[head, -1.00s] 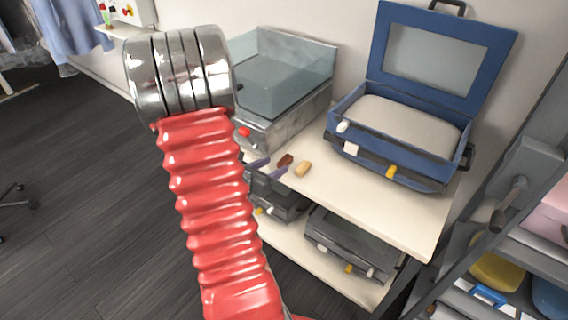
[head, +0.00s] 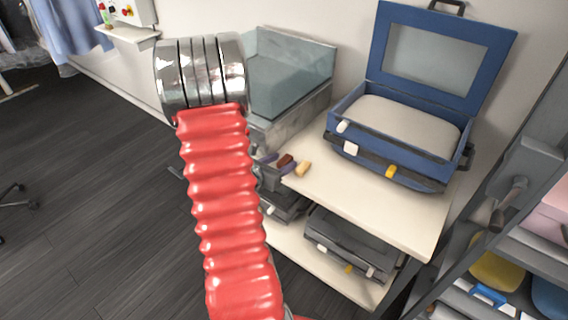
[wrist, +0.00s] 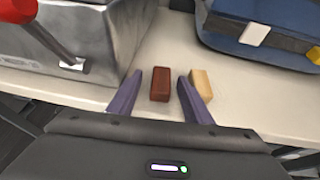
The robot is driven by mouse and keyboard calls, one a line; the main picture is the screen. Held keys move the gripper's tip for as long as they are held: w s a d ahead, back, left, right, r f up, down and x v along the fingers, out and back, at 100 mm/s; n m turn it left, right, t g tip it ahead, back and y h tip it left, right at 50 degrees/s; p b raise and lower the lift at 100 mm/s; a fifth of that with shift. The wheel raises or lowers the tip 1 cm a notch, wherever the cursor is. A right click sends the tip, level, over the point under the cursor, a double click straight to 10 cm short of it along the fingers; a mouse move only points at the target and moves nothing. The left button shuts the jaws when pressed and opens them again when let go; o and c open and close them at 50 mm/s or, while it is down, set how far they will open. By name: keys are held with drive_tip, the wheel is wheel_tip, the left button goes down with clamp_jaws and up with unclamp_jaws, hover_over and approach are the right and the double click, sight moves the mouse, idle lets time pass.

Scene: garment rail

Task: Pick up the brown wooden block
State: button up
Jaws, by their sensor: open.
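The brown wooden block (wrist: 160,84) lies on the cream shelf top (wrist: 240,118). In the wrist view it sits between the two purple fingers of my open gripper (wrist: 158,92), a little beyond their tips or level with them, with a gap on each side. In the head view the brown block (head: 285,160) shows beside the purple finger tips (head: 275,165), and my red arm hides part of the area to its left. A tan block (wrist: 202,84) lies just right of the right finger and looks very close to it.
A grey metal machine with a glass tank (head: 290,80) stands left of the blocks. A blue open case (head: 400,130) stands to the right. Darker cases (head: 350,240) fill the lower shelf. A grey ladder-like frame (head: 515,180) stands at the far right.

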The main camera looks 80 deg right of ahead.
sight(281, 162)
drive_tip(key=c, duration=1.1)
wheel_tip(281, 162, up, 10)
idle(0.6)
idle(0.5)
